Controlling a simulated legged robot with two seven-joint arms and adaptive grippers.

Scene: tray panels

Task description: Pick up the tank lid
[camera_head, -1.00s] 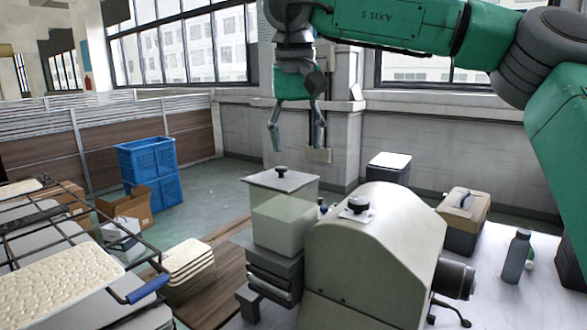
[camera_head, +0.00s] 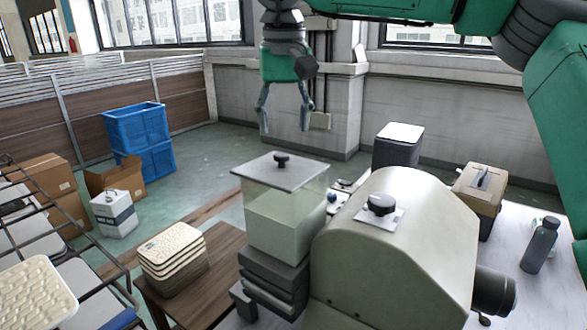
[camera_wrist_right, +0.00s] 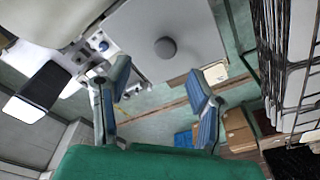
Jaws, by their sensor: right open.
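The tank lid (camera_head: 281,171) is a flat grey plate with a dark round knob (camera_head: 281,160). It lies on top of the clear tank (camera_head: 285,215), which holds something pale. My right gripper (camera_head: 285,130) is open and empty, pointing down above the lid in the head view and apart from it. In the right wrist view the lid (camera_wrist_right: 190,35) shows at the upper middle with its knob (camera_wrist_right: 165,48), beyond the two open fingers (camera_wrist_right: 158,95). My left gripper is not in view.
A large beige machine housing (camera_head: 395,250) with its own dark knob (camera_head: 380,204) stands right of the tank. A bottle (camera_head: 540,247) and a tan-topped box (camera_head: 480,190) are further right. Stacked trays (camera_head: 172,255) sit at left, with blue crates (camera_head: 140,140) behind.

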